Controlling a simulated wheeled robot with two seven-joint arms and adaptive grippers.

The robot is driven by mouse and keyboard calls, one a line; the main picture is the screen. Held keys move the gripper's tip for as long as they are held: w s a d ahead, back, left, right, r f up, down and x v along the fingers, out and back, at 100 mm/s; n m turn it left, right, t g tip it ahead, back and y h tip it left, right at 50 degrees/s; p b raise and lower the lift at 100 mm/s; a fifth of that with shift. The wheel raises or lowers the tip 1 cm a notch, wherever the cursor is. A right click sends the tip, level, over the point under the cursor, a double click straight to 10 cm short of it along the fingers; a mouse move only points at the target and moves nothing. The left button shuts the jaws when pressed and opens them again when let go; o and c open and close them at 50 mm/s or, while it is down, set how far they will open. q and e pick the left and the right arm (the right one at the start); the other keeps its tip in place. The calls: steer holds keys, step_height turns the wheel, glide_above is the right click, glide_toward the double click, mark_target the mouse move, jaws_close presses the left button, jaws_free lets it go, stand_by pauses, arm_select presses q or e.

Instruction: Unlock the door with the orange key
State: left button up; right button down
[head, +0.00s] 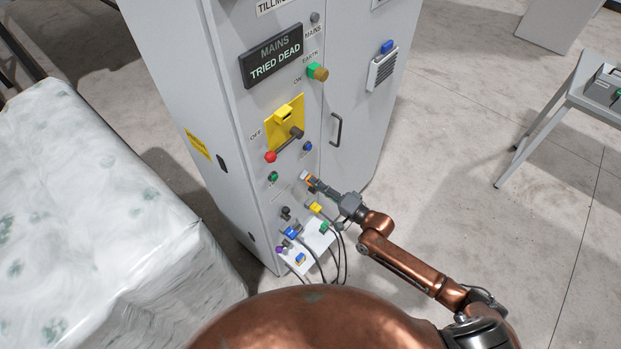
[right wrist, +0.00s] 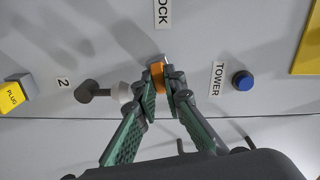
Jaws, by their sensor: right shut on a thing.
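My right gripper (head: 316,184) is shut on the orange key (right wrist: 157,77) in front of the cabinet's grey panel. In the right wrist view the gripper (right wrist: 161,84) has its green-padded fingers on either side of the orange part. The key (head: 309,179) points at the panel, with a pale metal end at its tip beneath a label ending in "OCK" (right wrist: 162,12). I cannot tell whether that end is inside a lock or just in front of it. The cabinet door (head: 360,115), with a dark handle (head: 337,130), looks closed. My left gripper is not in view.
A yellow plate with a red-knobbed lever (head: 270,157) sits above the key. Below are coloured plugs, cables and a small white shelf (head: 318,240). In the right wrist view, a dark knob (right wrist: 88,91) and blue button (right wrist: 242,80) flank the key. A wrapped bale (head: 90,200) stands left.

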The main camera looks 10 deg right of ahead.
steer(key=m, duration=0.3)
steer(key=c, duration=1.9)
jaws_free()
steer(key=shift+c, duration=0.2)
